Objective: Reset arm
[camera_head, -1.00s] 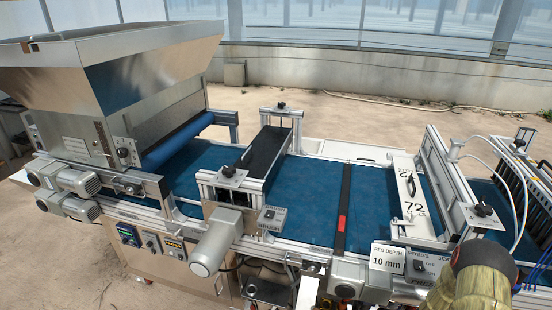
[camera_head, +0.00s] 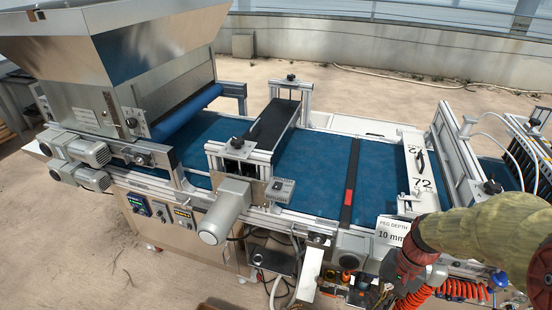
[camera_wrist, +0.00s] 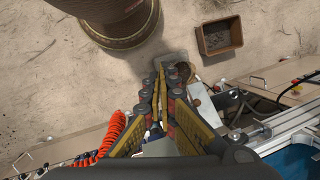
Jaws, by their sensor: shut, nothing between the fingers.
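My gripper (camera_wrist: 161,78) shows in the wrist view with its yellow fingers together and nothing between them. It points down past the machine's side, towards the sandy floor. In the head view my arm, in a tan sleeve with a red and black wrist, reaches in from the lower right, in front of the machine's near side. The fingers are hard to make out there. The tray seeder has a blue belt (camera_head: 313,182), a metal hopper (camera_head: 130,40) at the left and a white plate marked 72 (camera_head: 417,176) at the right.
In the wrist view a brown bin (camera_wrist: 220,36) and a large round brown pot (camera_wrist: 112,22) stand on the floor. A red coiled hose (camera_wrist: 112,133) hangs by the machine's edge. A grey motor (camera_head: 225,212) juts from the near side. Open floor lies at the lower left.

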